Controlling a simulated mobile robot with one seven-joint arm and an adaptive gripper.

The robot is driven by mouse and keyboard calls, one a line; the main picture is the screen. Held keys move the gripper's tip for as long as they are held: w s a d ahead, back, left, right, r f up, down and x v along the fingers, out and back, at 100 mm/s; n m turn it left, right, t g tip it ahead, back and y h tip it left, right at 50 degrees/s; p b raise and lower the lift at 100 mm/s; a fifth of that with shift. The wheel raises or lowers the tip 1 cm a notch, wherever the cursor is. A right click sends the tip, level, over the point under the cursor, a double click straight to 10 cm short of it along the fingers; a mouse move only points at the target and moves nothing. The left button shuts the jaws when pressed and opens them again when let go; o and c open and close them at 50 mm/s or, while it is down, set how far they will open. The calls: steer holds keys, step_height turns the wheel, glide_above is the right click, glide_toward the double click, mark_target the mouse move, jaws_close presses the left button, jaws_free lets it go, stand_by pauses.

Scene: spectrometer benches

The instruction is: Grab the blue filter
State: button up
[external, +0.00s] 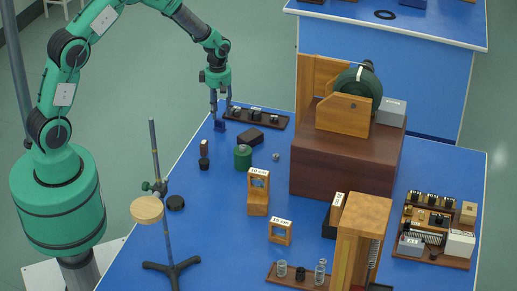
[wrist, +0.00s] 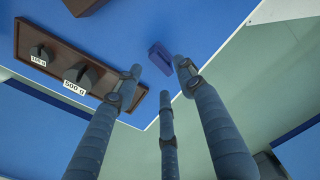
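The blue filter is a small dark-blue block (external: 220,126) standing on the blue bench top near its far left edge. In the wrist view the filter (wrist: 160,58) shows just beyond my fingertips, between the left and right ones. My gripper (external: 221,108) points down right over the filter. In the wrist view my gripper (wrist: 157,77) has its fingers spread apart with nothing held between them. I cannot tell whether any finger touches the filter.
A dark wooden weight rack (external: 258,118) lies close to the right of my gripper. A dark block (external: 250,136), a green canister (external: 243,156) and a small dark bottle (external: 204,162) stand nearer. A tall stand (external: 156,180) rises at the front left.

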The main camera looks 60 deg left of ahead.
mark_target(219, 121)
steer(key=shift+f, duration=0.3)
steer(key=shift+f, duration=0.1)
steer(key=shift+s+f+b, duration=0.1)
steer(key=shift+f+b, duration=0.5)
steer(key=shift+f, duration=1.9)
jaws_close()
